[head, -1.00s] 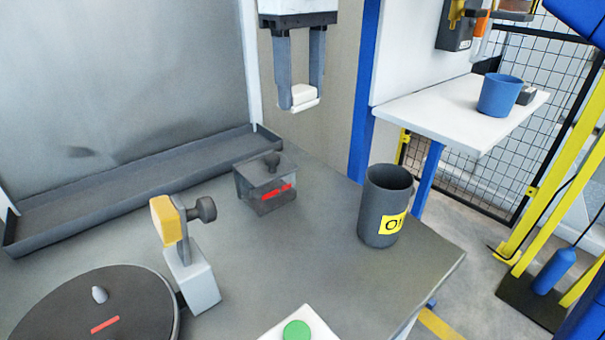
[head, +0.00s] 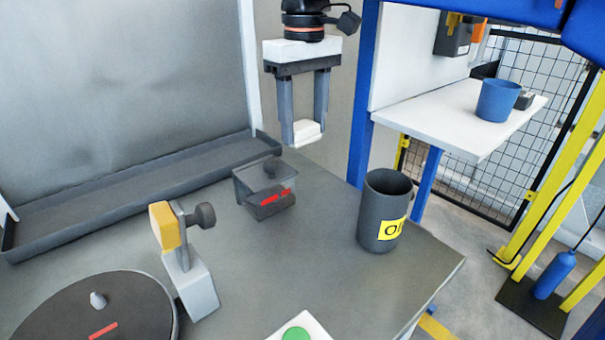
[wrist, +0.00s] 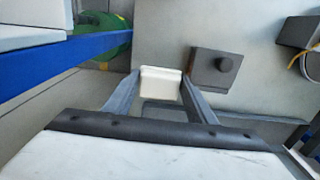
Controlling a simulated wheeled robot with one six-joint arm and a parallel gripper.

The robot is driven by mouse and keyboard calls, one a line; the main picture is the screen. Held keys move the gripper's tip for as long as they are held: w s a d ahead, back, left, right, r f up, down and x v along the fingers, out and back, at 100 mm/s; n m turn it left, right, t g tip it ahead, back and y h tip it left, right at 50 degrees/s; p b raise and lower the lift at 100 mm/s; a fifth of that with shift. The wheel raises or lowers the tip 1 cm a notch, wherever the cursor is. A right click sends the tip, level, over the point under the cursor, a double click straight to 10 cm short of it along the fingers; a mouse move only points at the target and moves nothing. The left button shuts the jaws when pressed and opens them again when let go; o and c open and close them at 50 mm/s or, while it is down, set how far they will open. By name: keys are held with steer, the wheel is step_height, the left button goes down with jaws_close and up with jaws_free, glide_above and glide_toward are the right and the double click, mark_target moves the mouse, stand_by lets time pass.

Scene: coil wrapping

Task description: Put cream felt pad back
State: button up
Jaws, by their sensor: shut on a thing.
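The cream felt pad (head: 308,132) is a small off-white block. My gripper (head: 304,140) is shut on it and holds it in the air above the back of the grey table. In the wrist view the pad (wrist: 161,82) sits between the two fingertips. A small dark grey box (head: 265,190) with a knobbed lid and red marks stands on the table below and to the left of the pad. It also shows in the wrist view (wrist: 210,72), just right of the pad and apart from it.
A dark cup (head: 372,225) with a yellow label stands at the table's right edge. A post with a yellow head (head: 165,225), a round dark plate (head: 120,300) and a green button (head: 297,334) are nearer. A long grey tray (head: 130,185) runs along the back.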

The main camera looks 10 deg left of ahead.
steer(key=shift+f, duration=4.55)
steer(key=shift+f, duration=0.15)
steer(key=o, duration=0.8)
steer(key=shift+c, duration=0.2)
step_height(320, 180, up, 12)
steer(key=shift+r, duration=0.15)
